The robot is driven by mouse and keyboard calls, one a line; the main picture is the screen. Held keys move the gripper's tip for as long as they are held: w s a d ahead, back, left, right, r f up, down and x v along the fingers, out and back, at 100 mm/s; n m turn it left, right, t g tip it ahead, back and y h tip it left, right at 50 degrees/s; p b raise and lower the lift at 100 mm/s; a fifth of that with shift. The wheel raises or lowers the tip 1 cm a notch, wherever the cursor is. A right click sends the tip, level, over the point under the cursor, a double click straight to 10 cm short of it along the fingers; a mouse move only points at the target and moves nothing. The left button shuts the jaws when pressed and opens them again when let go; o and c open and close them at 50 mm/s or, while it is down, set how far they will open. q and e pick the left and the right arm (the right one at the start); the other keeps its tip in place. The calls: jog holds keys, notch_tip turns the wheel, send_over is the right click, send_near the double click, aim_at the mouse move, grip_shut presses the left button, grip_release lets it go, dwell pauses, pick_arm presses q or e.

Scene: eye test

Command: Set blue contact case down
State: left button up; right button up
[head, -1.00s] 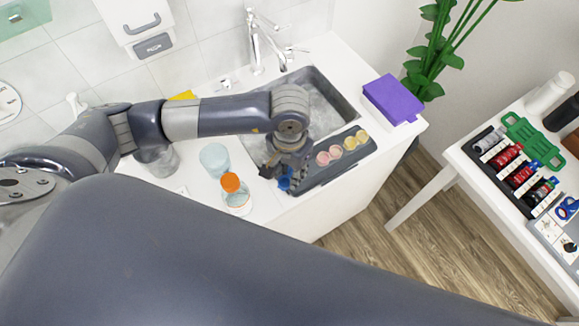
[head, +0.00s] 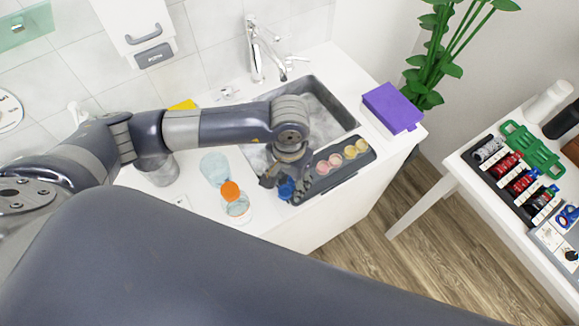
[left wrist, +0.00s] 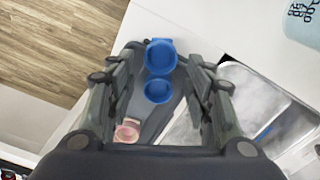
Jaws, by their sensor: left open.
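The blue contact case (head: 286,190) is at the near left end of the dark grey tray (head: 322,183) beside the sink. In the left wrist view the case (left wrist: 158,91) shows two round blue wells and lies on the tray (left wrist: 134,102). My left gripper (head: 284,184) is over it with its fingers open, one on each side of the case, with gaps visible between fingers and case. In the left wrist view the open fingers (left wrist: 162,95) frame it. My right gripper is not in view.
Pink and yellow cases (head: 350,152) sit farther along the tray. An orange-capped jar (head: 237,207) and a pale blue cup (head: 213,167) stand left of the gripper. The sink (head: 338,114) is behind; a purple box (head: 392,107) is at the right. The counter's front edge is close.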

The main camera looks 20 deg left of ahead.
aim_at(290, 187)
pick_arm(q)
notch_tip(290, 187, up, 12)
jog(key=b, duration=0.3)
jog(key=shift+b, duration=0.3)
jog(key=shift+f, duration=0.1)
